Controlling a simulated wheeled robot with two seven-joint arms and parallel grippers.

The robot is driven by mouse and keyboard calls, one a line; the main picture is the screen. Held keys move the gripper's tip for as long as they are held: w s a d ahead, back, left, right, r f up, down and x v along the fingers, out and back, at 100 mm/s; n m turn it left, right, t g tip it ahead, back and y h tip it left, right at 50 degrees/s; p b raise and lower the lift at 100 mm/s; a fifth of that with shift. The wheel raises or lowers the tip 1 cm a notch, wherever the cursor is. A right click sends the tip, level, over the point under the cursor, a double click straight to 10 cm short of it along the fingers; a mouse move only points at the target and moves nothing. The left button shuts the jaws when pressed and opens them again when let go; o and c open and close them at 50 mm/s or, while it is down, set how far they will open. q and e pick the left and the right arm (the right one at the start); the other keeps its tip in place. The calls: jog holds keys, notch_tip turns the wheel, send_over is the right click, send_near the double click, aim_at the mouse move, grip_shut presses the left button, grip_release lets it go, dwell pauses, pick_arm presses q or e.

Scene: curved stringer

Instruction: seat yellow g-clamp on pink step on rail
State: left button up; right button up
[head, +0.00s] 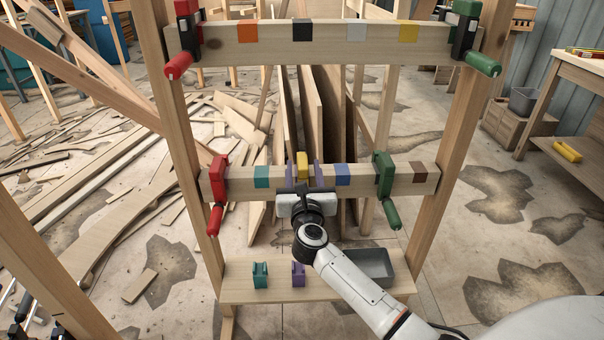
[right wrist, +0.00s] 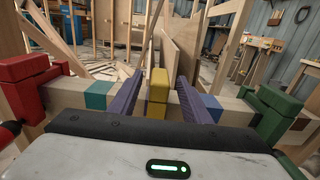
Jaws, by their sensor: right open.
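The yellow g-clamp (head: 303,160) sits upright on the lower rail (head: 405,184), between the teal and blue patches. It also shows in the right wrist view (right wrist: 158,85), straddling the rail's top edge. My right gripper (head: 304,173) is open, with one purple finger on each side of the clamp. In the right wrist view gaps show between the clamp and both fingers (right wrist: 158,100). I see no pink step; the clamp and fingers hide that stretch of rail. My left gripper is not in view.
Red (head: 218,178) and green (head: 383,174) clamps flank the gripper on the lower rail. The upper rail (head: 275,50) crosses above. Teal (head: 260,275) and purple (head: 298,274) clamps stand on the bottom shelf (head: 235,290) beside a grey bin (head: 370,264).

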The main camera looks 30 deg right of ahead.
aim_at(302, 159)
jog(key=shift+x, duration=1.55)
jog(key=shift+a+f, duration=0.1)
grip_shut()
